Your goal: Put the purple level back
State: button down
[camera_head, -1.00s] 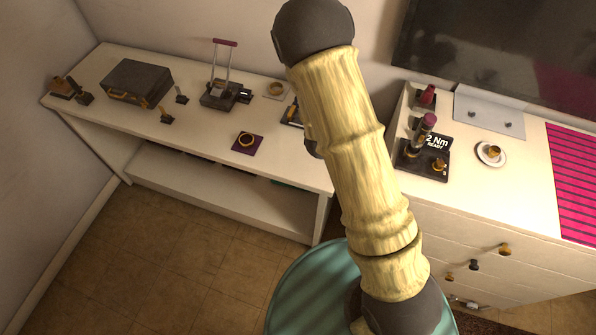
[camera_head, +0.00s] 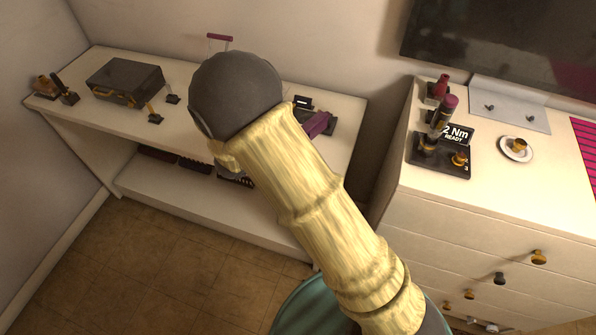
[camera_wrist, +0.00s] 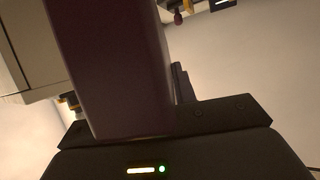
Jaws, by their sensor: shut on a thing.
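The purple level (camera_wrist: 108,70) fills the left middle of the wrist view, very close to the camera. It stands up out of my dark gripper (camera_wrist: 150,125), which is shut on it. In the head view a purple bar (camera_head: 318,124), likely the same level, shows just right of my arm, over the right end of the white bench (camera_head: 345,112). A dark tray lies around or under it; I cannot tell whether they touch. My gripper is hidden behind my arm in the head view.
A dark case (camera_head: 125,80) and small tools stand on the bench's left. A white drawer unit (camera_head: 480,205) stands to the right, holding a dark tool station (camera_head: 440,160), a saucer with a cup (camera_head: 516,150) and a grey panel (camera_head: 510,103). My arm covers the bench's middle.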

jog(key=shift+f, duration=3.1)
jog(key=shift+f, duration=0.1)
jog(key=shift+f, duration=1.75)
jog(key=shift+f, duration=0.15)
jog(key=c, duration=1.1)
grip_release()
